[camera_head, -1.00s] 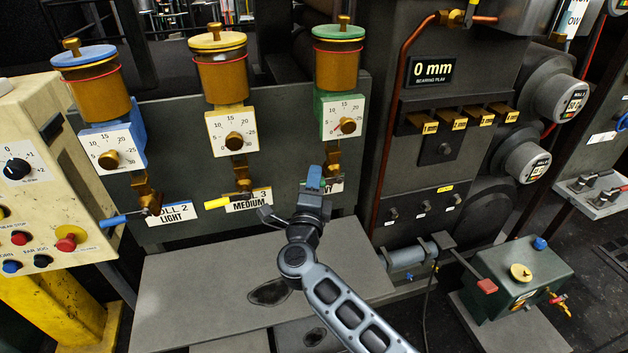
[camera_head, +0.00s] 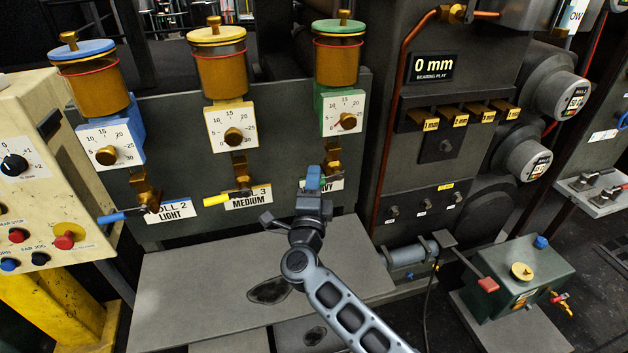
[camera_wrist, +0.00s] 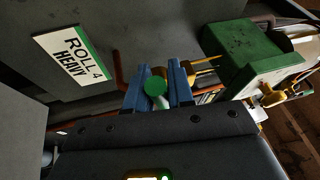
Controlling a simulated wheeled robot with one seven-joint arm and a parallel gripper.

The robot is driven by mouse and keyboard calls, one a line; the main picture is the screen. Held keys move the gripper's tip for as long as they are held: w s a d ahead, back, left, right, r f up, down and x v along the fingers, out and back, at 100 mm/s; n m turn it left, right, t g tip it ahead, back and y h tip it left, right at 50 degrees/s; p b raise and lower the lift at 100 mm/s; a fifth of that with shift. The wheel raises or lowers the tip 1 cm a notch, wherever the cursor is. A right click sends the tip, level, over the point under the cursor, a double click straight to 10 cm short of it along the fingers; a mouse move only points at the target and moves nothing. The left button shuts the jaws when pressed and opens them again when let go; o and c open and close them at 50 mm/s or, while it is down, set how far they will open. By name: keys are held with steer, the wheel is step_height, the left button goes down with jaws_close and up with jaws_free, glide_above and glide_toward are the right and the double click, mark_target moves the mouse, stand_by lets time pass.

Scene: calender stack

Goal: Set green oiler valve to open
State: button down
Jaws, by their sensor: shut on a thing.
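The green oiler (camera_head: 339,108) is the right one of three, with an amber jar, a green lid and a brass knob on its dial. Its brass valve (camera_head: 333,152) hangs below the dial. My gripper (camera_head: 313,178) is at the valve's lower left, in front of the panel, and hides the lever in the head view. In the wrist view my blue fingers (camera_wrist: 155,86) are shut on the green lever handle (camera_wrist: 156,86), whose round end shows between them. The "ROLL 4 HEAVY" label (camera_wrist: 72,56) is beside the fingers. The lever's exact angle cannot be told.
To the left hang the yellow oiler (camera_head: 232,125) and the blue oiler (camera_head: 110,145), with yellow and blue levers pointing left. A grey plate (camera_head: 200,295) lies below. A copper pipe (camera_head: 388,130) runs just right of the green oiler.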

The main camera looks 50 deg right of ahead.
steer(key=shift+s+d+f+n+t+y+b, duration=0.2)
steer(key=shift+f+n+t+b, duration=0.45)
steer(key=shift+n, duration=0.9)
steer(key=shift+s+d+f+n+t+y+b, duration=0.15)
steer(key=shift+f+n+t+b, duration=0.45)
steer(key=shift+n, duration=1)
steer(key=shift+s+d+f+n+t+y+b, duration=0.1)
steer(key=shift+d+f+n+t+y+b, duration=0.25)
steer(key=shift+n+t+b, duration=0.9)
steer(key=shift+a+n+p, duration=0.1)
steer(key=shift+n+p, duration=0.3)
steer(key=shift+n, duration=0.1)
steer(key=c, duration=1.1)
jaws_free()
steer(key=shift+r+g, duration=0.15)
steer(key=shift+g, duration=0.15)
